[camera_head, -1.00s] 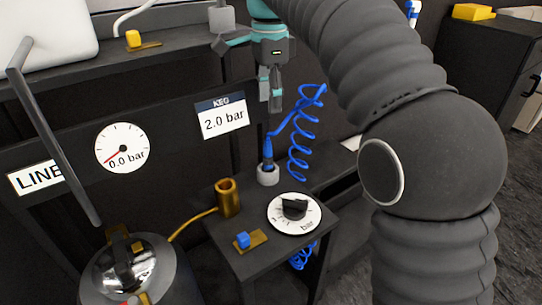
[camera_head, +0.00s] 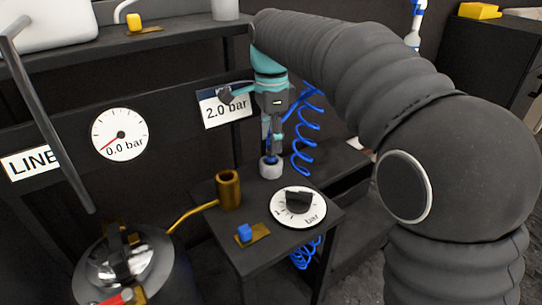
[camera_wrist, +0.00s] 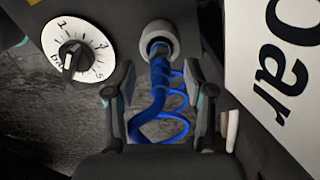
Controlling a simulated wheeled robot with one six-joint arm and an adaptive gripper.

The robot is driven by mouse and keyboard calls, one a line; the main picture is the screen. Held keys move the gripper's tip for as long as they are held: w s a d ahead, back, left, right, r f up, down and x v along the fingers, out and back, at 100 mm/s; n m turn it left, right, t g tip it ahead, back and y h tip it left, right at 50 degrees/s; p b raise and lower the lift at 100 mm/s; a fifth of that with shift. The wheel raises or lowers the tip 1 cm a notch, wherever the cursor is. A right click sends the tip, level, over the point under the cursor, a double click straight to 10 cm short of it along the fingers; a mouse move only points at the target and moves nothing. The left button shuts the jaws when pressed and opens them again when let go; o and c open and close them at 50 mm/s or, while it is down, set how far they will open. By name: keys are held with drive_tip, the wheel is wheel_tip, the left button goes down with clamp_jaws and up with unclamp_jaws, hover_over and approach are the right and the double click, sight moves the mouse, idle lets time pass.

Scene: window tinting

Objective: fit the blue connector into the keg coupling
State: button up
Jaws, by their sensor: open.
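The blue connector (camera_head: 269,145) stands upright in a grey holder (camera_head: 270,168), its blue coiled hose (camera_head: 303,135) beside it. In the wrist view the connector (camera_wrist: 157,52) sits in the round grey holder (camera_wrist: 158,36), with blue hose coils near it. My gripper (camera_head: 271,148) is above the holder, pointing down, and partly hides the connector. In the wrist view my gripper (camera_wrist: 160,82) is open, its fingers on either side of the blue hose and connector line; I cannot tell whether they touch it. The brass keg coupling (camera_head: 228,190) stands open-topped and empty, left of the holder.
A pressure dial with a black knob (camera_head: 298,203) and a small blue block on a brass plate (camera_head: 245,233) are on the dark stand. A brass pipe (camera_head: 192,216) runs to the keg (camera_head: 120,265).

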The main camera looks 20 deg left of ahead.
drive_tip(key=shift+f, duration=0.8)
drive_tip(key=shift+c, duration=0.2)
clamp_jaws()
